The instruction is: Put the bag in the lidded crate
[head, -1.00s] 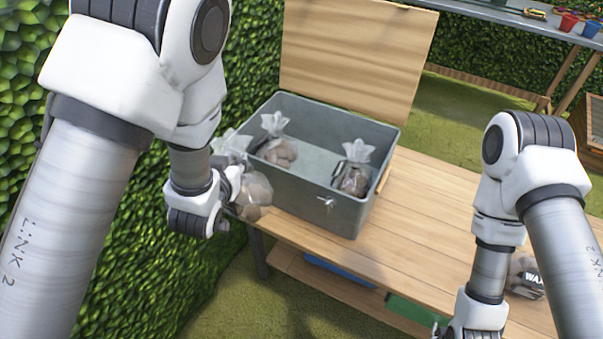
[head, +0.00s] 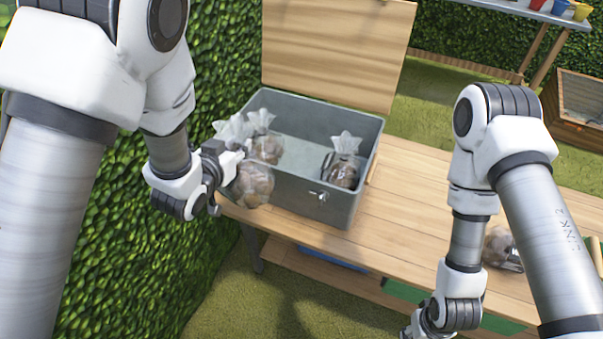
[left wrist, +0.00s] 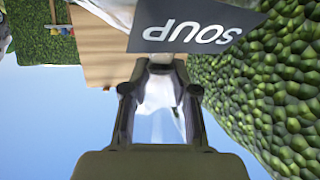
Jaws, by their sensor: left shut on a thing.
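The grey crate (head: 283,193) stands on the wooden bench with its wooden lid (head: 335,50) raised at the back. My left gripper (head: 228,160) is shut on the pale gathered neck of a clear bag of brown, round things (head: 252,186). This bag hangs at the crate's left front corner; whether it touches the wall I cannot tell. In the left wrist view, the bag's neck (left wrist: 160,92) is between the fingers, near a dark label reading SOUP (left wrist: 190,30). My right gripper (head: 412,330) is at the bottom edge, mostly cut off.
Two similar bags are inside the crate, one at the left (head: 267,148) and one at the right (head: 342,172). Another bag (head: 502,248) sits on the bench (head: 415,215) behind my right arm. A green hedge (head: 225,60) rises close on the left.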

